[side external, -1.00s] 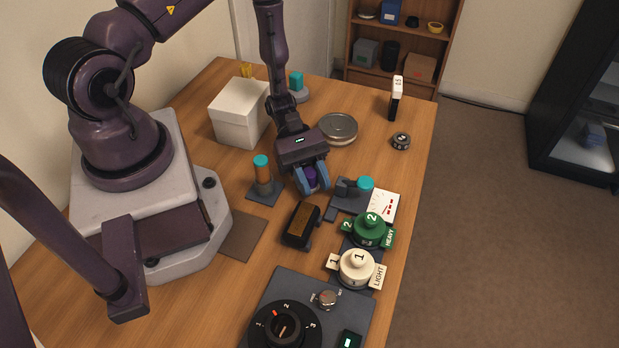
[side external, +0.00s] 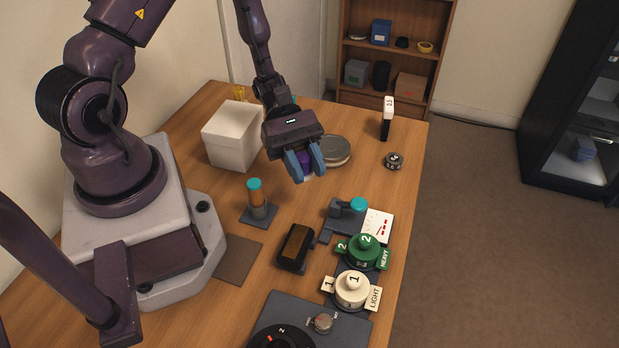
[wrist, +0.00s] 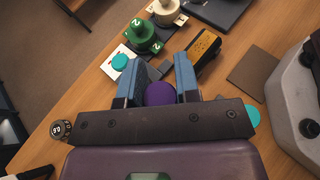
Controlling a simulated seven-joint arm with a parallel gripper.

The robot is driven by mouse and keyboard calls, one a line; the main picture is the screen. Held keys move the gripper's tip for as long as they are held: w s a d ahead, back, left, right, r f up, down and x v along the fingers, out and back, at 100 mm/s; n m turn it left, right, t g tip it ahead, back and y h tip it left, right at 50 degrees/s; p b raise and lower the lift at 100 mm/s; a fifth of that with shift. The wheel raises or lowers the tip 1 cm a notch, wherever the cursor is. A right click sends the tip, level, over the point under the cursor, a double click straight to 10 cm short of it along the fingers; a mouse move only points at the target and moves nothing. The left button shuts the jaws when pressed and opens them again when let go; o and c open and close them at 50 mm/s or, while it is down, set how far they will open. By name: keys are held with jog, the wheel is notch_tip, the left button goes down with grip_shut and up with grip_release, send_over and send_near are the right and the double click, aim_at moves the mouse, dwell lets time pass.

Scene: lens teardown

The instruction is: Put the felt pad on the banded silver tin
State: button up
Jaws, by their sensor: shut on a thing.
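My gripper (side external: 305,163) is shut on a round purple thing (side external: 304,160), held above the table. Its domed top also shows between the fingers in the wrist view (wrist: 160,94). I cannot tell for sure that it is the felt pad. The round, lidded silver tin (side external: 337,149) stands on the table just behind and right of my gripper. My gripper hides its left part, and I cannot make out its band clearly.
A white box (side external: 231,137) stands left of my gripper. A small dark dial (side external: 394,160) lies right of the tin.

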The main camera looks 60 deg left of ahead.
jog(key=a+r+n+t+y, duration=0.3)
jog(key=a+r+n+t, duration=0.4)
jog(key=a+n+t, duration=0.1)
jog(key=n+t+y, duration=0.1)
jog(key=t, duration=0.1)
send_over(338, 148)
jog(key=f, duration=0.6)
jog(key=s+f, duration=0.1)
jog(key=f, duration=0.2)
jog(key=shift+w+f, duration=0.4)
jog(key=shift+w, duration=0.05)
jog(key=shift+w+f, duration=0.15)
jog(key=shift+f, duration=1.5)
jog(key=shift+f, duration=0.2)
jog(key=o, duration=0.9)
